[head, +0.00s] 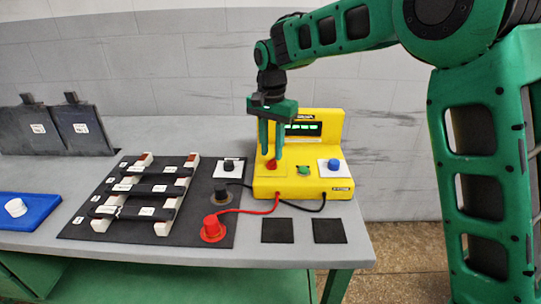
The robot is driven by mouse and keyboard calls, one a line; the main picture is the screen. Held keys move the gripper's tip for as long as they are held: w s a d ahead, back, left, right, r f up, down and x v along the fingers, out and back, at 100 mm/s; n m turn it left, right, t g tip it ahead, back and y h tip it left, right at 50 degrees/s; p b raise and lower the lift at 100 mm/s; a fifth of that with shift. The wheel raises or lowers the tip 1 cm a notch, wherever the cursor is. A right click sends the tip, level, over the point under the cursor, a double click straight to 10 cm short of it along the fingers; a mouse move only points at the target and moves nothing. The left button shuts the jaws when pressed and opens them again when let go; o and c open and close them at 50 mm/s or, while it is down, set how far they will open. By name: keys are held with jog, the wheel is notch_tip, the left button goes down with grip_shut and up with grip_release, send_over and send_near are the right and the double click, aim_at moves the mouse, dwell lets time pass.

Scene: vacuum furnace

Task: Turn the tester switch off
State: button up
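The yellow tester (318,184) stands at the back right of the grey bench. Its display (303,129) is lit with green characters. On its lower front part sit a red knob (271,164), a small green control (303,170) and a blue knob (334,164) on a white plate. I cannot tell from labels which one is the switch. My gripper (271,153) points down over the tester's left side, its two green fingers apart. The fingertips are just above or around the red knob; contact cannot be told. Nothing shows held between them.
Red and black cables run from the tester to a red probe (212,228) and a black probe (222,194). A black mat (76,232) carries a rack of dark bars. Two black squares (278,230) lie in front. A blue tray (40,212) sits at left.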

aim_at(272, 163)
jog(key=shift+f, duration=1.25)
jog(key=shift+c, duration=0.6)
grip_shut()
jog(key=shift+a, duration=0.1)
jog(key=shift+n, duration=0.4)
jog(key=n, duration=0.5)
jog(key=shift+n, duration=0.3)
jog(key=n, duration=0.5)
jog(key=shift+r, duration=0.1)
jog(key=shift+n, duration=0.4)
